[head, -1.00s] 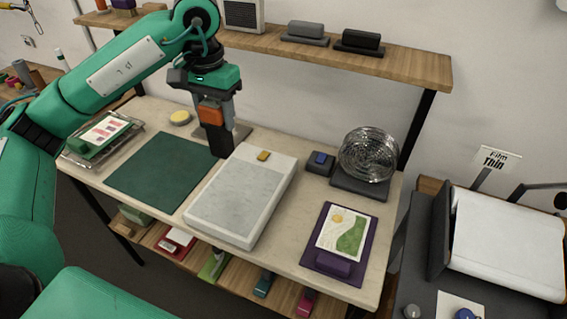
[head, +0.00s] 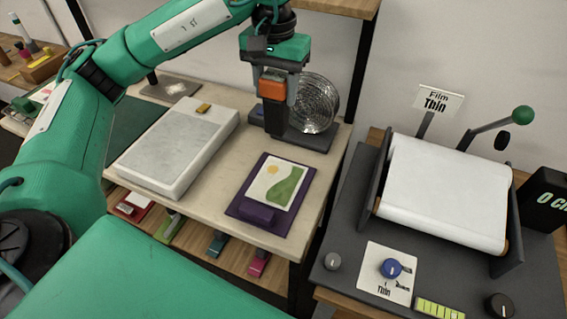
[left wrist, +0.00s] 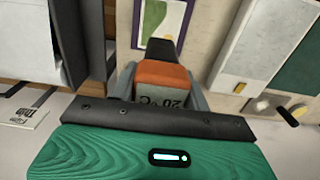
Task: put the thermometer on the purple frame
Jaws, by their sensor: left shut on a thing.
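My left gripper (head: 274,90) is shut on the thermometer (head: 272,86), an orange-topped block with a dark lower part, held upright. In the left wrist view the thermometer (left wrist: 163,80) sits between my fingers and shows "20 °C". The purple frame (head: 245,178) lies flat on the bench, with a white card bearing a green and yellow picture and a purple block on it. The left gripper is above and behind the frame, in front of the wire coil. The frame also shows in the left wrist view (left wrist: 138,40). My right gripper is not in view.
A wire coil (head: 316,102) on a dark base stands behind the gripper. A white slab device (head: 170,150) lies left of the frame. A film roller machine (head: 440,195) with a "Film Thin" sign (head: 436,101) stands to the right, across a gap.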

